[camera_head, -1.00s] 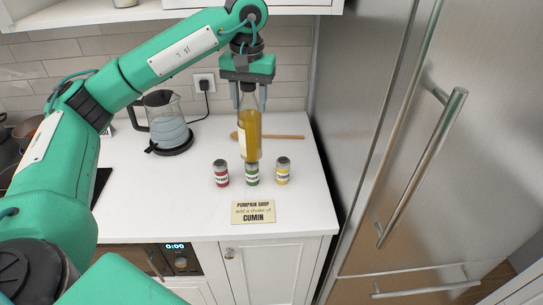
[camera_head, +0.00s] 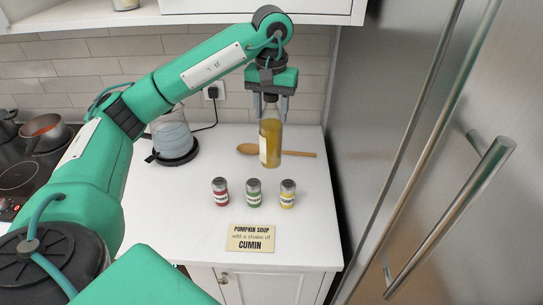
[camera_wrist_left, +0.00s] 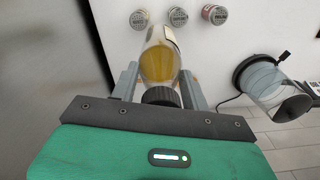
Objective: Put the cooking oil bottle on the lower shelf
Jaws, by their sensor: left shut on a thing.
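The cooking oil bottle (camera_head: 271,138), clear with yellow oil and a pale label, hangs upright from my left gripper (camera_head: 270,100). The gripper is shut on its upper part and holds it over the back of the white counter. In the left wrist view the bottle (camera_wrist_left: 158,62) lies between the two fingers (camera_wrist_left: 158,88), its dark cap toward the palm. The lower shelf (camera_head: 190,15) is at the top edge of the head view, with part of a jar (camera_head: 125,4) on it. Most of the shelf is out of view. My right gripper is not in view.
Red, green and yellow-labelled spice jars (camera_head: 254,193) stand in front of the bottle, with a cumin note card (camera_head: 250,238) before them. A wooden spoon (camera_head: 290,153) lies behind. A glass kettle (camera_head: 173,138) stands left; a steel fridge (camera_head: 420,160) blocks the right.

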